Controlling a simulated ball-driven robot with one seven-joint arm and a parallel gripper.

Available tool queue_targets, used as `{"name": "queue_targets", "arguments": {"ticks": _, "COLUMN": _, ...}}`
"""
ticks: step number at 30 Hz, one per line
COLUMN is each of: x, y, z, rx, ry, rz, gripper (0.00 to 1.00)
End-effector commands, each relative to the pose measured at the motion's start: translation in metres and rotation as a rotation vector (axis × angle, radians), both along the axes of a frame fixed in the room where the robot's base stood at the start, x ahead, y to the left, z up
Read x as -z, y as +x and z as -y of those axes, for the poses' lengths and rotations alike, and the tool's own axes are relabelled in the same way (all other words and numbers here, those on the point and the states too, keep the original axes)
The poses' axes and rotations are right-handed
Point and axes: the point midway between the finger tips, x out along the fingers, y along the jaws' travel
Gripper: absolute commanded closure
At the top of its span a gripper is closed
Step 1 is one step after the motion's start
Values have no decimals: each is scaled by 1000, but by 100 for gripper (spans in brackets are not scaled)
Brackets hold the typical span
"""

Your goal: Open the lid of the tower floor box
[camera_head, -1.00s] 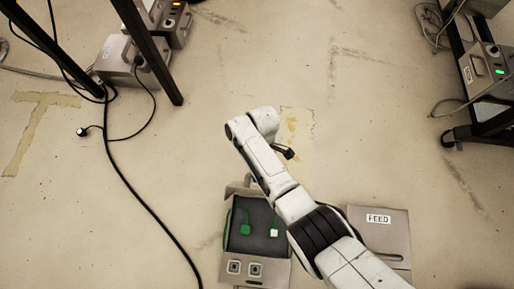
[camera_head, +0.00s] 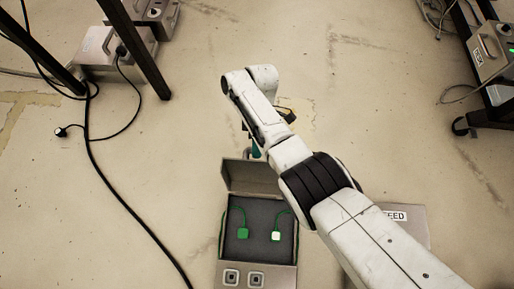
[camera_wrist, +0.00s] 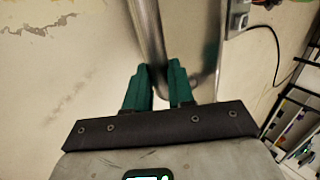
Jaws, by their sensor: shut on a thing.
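My gripper is just beyond the lid in the head view; a teal finger (camera_head: 255,149) shows there, the rest hidden by my arm. In the wrist view my gripper (camera_wrist: 158,72) is shut on the lid, its teal fingers at the metal edge (camera_wrist: 150,30). The exact contact is partly hidden.
A box labelled FEED (camera_head: 405,215) lies right of the open box, partly behind my arm. A black cable (camera_head: 115,190) runs along the floor at left. Grey units (camera_head: 110,50) stand by black legs at upper left, and a wheeled rack (camera_head: 485,100) at right. Floor between is clear.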

Motion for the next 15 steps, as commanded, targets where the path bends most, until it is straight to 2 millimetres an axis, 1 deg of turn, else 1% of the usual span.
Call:
{"name": "queue_targets", "arguments": {"ticks": 1, "x": 8, "y": -2, "z": 1, "rx": 2, "ry": -1, "rz": -3, "gripper": 100}}
{"name": "queue_targets", "arguments": {"ticks": 14, "x": 8, "y": -2, "z": 2, "rx": 3, "ry": -2, "rz": -6, "gripper": 100}}
{"name": "queue_targets", "arguments": {"ticks": 15, "x": 8, "y": -2, "z": 2, "rx": 3, "ry": -2, "rz": -6, "gripper": 74}}
